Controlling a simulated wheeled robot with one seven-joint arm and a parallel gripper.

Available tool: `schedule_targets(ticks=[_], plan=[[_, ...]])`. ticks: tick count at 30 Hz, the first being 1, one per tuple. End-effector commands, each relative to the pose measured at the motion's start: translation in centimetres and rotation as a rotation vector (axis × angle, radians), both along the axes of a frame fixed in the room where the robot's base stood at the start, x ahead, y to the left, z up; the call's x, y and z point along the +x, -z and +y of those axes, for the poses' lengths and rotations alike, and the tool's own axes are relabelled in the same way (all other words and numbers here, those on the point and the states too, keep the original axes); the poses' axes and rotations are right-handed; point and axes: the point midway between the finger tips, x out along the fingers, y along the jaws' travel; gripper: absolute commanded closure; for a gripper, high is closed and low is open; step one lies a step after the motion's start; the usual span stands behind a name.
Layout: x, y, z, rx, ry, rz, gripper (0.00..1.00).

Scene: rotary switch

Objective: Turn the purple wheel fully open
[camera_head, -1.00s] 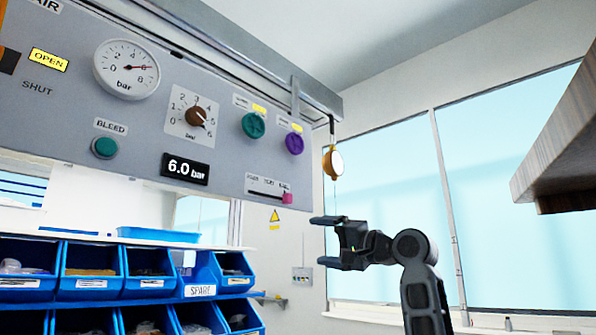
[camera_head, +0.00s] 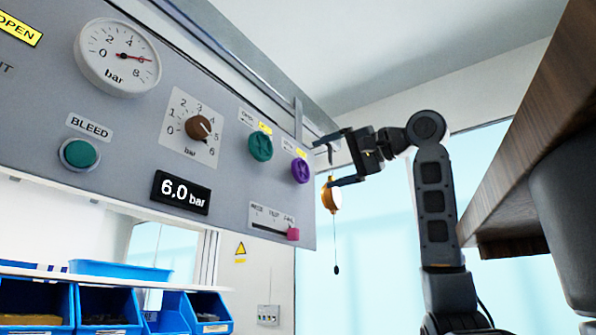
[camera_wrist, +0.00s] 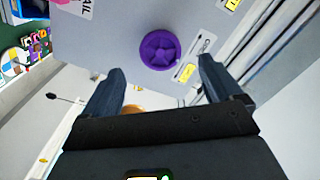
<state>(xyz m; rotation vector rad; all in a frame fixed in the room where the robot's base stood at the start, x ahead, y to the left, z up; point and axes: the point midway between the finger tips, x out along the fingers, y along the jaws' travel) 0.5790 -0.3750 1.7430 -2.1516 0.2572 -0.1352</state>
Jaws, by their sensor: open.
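The purple wheel (camera_head: 300,171) is a small round handwheel on the right end of the grey panel (camera_head: 230,210). The wrist view shows the purple wheel (camera_wrist: 160,49) face on, ahead of my fingertips and roughly between them. My gripper (camera_head: 323,163) is open and empty, just right of the wheel and apart from it. In the wrist view my gripper (camera_wrist: 160,78) has its two fingers spread wide, with nothing between them. The wheel's small label is too blurred to read.
A teal wheel (camera_head: 260,147) sits left of the purple one. A pink slider (camera_head: 293,234) is below. An orange-rimmed round item (camera_head: 331,197) hangs on a cord near my gripper. A wooden surface (camera_head: 522,130) overhangs at right.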

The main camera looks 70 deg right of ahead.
Motion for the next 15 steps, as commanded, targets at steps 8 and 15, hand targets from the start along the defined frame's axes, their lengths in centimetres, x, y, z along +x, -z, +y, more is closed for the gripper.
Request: schedule_targets(ticks=[8,15], plan=[[4.3,-0.1,-1.1,0.004,-0.002,0.002,0.08],[6.4,-0.1,-1.6,0.001,-0.001,-0.001,0.08]])
